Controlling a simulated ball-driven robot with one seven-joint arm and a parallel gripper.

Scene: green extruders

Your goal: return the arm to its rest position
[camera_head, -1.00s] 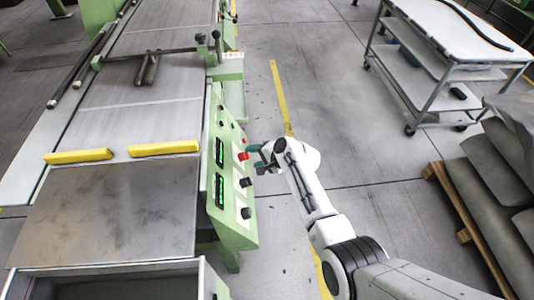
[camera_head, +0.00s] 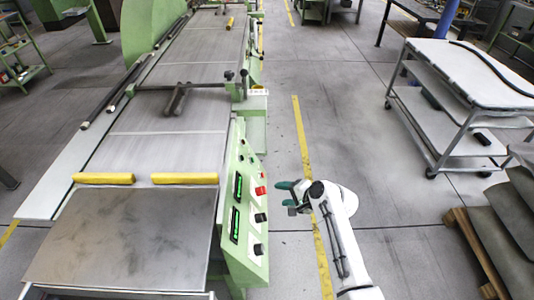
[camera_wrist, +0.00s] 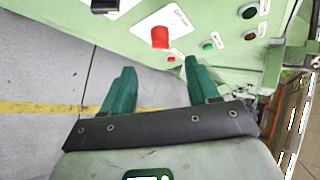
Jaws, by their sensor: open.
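My white arm comes up from the lower right in the head view. My gripper (camera_head: 286,196) has green fingers and is at the right of the green machine's control panel (camera_head: 243,205), with a gap of floor showing between them. In the wrist view my gripper (camera_wrist: 155,90) is open, its two green fingers apart with nothing between them. Beyond the fingers the wrist view shows a red button (camera_wrist: 160,37) on a white plate and the green panel face. The fingers do not appear to touch the panel.
The machine's long bed (camera_head: 165,140) with yellow bars (camera_head: 184,178) fills the left. A white wheeled cart (camera_head: 465,75) stands at the upper right. Grey rolls (camera_head: 495,230) on a wooden pallet (camera_head: 468,245) are at the lower right. Open floor (camera_head: 340,110) lies between machine and cart.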

